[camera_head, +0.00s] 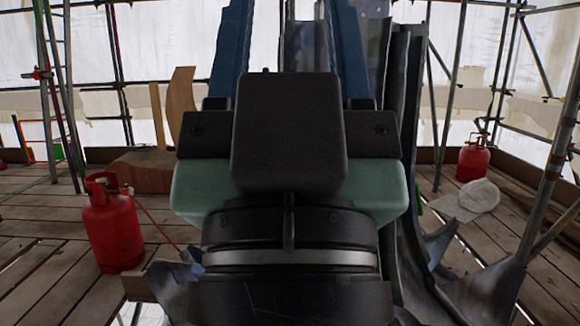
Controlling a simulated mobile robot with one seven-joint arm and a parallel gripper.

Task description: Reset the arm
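My gripper (290,20) fills the middle of the view, seen from behind, with a dark body, pale green sides and two blue fingers. The fingers reach up past the top edge, so their tips are out of sight. They stand wide apart, and nothing is seen held in the part of the gap that shows. My own arm's wrist hides much of the scene below and behind it.
Torn grey metal sheeting (405,120) rises just right of and behind my gripper, with jagged pieces at lower right. A red gas cylinder (112,225) stands left, another (473,160) at right by a pale cap (479,196). Scaffold poles (510,200) border the plank floor (45,235).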

